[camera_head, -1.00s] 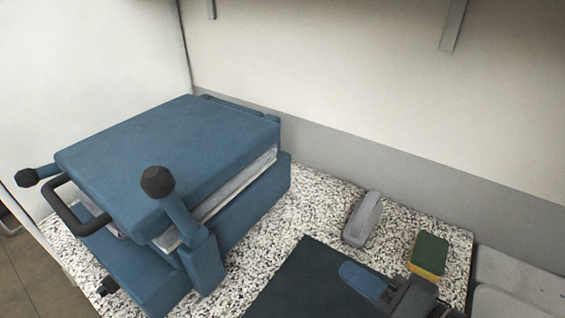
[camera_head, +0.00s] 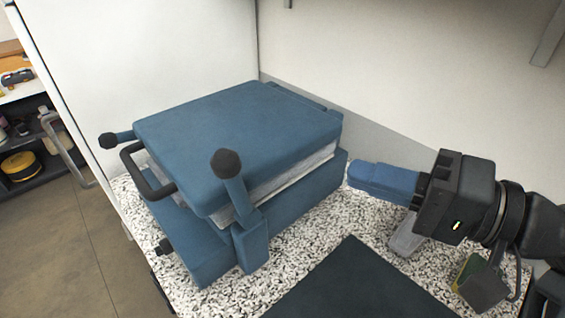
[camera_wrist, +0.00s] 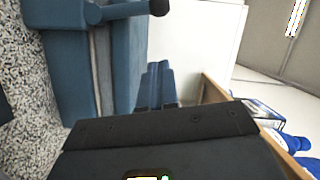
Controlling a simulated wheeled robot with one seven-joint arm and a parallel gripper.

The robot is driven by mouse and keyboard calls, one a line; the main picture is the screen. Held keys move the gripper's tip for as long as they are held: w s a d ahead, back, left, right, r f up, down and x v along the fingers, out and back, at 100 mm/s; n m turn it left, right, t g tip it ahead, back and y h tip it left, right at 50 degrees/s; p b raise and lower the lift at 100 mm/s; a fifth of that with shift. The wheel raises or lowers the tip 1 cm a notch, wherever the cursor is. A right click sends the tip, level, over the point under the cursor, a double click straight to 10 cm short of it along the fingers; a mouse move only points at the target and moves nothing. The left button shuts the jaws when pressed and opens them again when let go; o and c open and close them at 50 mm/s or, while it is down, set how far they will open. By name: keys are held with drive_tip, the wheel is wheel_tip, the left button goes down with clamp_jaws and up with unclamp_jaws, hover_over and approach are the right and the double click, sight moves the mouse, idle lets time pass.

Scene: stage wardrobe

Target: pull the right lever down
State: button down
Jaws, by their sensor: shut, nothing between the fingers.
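A blue press-like machine (camera_head: 240,130) with a closed padded lid stands on the speckled counter. Its right lever (camera_head: 238,195) has a black ball knob (camera_head: 226,163) and points up, leaning slightly back to the left. The lever and its knob (camera_wrist: 158,7) also show at the top of the wrist view. The left lever (camera_head: 122,136) sticks out at the far left side. My gripper (camera_head: 352,174) is shut and empty, pointing left, to the right of the machine and apart from the lever. Its blue fingers also show in the wrist view (camera_wrist: 157,72).
A black front handle (camera_head: 140,172) juts from the lid. A dark mat (camera_head: 355,285) lies in front. A grey object (camera_head: 405,240) and a green-yellow sponge (camera_head: 465,272) lie under my arm, partly hidden. A wall stands behind; shelves (camera_head: 25,145) are at far left.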

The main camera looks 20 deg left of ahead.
sight(237, 192)
drive_tip(key=s+b+x, duration=0.2)
drive_tip(key=b+x, duration=0.1)
drive_tip(key=x, duration=0.9)
drive_tip(key=shift+s+a+f+b, duration=0.3)
drive_tip(key=shift+a+f+b, duration=0.05)
drive_tip(key=shift+a, duration=0.3)
